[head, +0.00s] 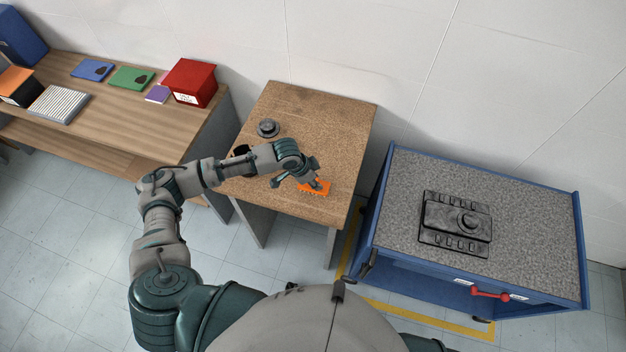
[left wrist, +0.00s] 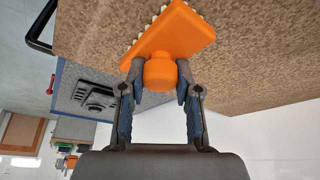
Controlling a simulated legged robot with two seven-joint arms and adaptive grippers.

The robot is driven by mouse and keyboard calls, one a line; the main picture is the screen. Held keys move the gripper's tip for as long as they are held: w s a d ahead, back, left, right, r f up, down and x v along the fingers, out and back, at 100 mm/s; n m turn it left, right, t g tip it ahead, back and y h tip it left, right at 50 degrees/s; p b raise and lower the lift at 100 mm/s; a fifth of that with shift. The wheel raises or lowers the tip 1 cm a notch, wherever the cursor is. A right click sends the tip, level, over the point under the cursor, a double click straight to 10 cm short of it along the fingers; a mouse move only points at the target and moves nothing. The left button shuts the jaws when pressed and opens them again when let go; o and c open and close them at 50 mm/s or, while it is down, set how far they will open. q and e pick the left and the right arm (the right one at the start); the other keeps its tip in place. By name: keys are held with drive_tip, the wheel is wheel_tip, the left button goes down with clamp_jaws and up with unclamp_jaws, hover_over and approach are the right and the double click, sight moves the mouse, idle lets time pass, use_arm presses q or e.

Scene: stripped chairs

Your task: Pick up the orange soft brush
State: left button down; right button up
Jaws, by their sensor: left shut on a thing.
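The orange soft brush (head: 318,188) is at the front right part of the small brown table (head: 309,115). In the left wrist view the brush (left wrist: 172,33) shows its flat orange block, a round orange knob and pale bristles along one edge. My left gripper (head: 313,184) is shut on the knob, with one finger on each side of it in the left wrist view (left wrist: 160,82). I cannot tell whether the bristles touch the table top. My right gripper is not in view.
A dark round object (head: 268,128) stands on the table's back left. A blue cart (head: 400,253) with a dark device (head: 456,222) stands to the right. A wooden desk (head: 120,125) with a red box (head: 190,82) and books is at the left.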

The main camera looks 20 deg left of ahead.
use_arm(q)
wheel_tip(320, 180, up, 3)
drive_tip(key=shift+d+r, duration=0.1)
drive_tip(key=s+d, duration=0.2)
drive_tip(key=s, duration=0.5)
drive_tip(key=s+d+r, duration=0.1)
drive_tip(key=s, duration=0.7)
drive_tip(key=shift+d+r+b, duration=0.25)
drive_tip(key=shift+d+b, duration=0.1)
drive_tip(key=shift+d, duration=0.05)
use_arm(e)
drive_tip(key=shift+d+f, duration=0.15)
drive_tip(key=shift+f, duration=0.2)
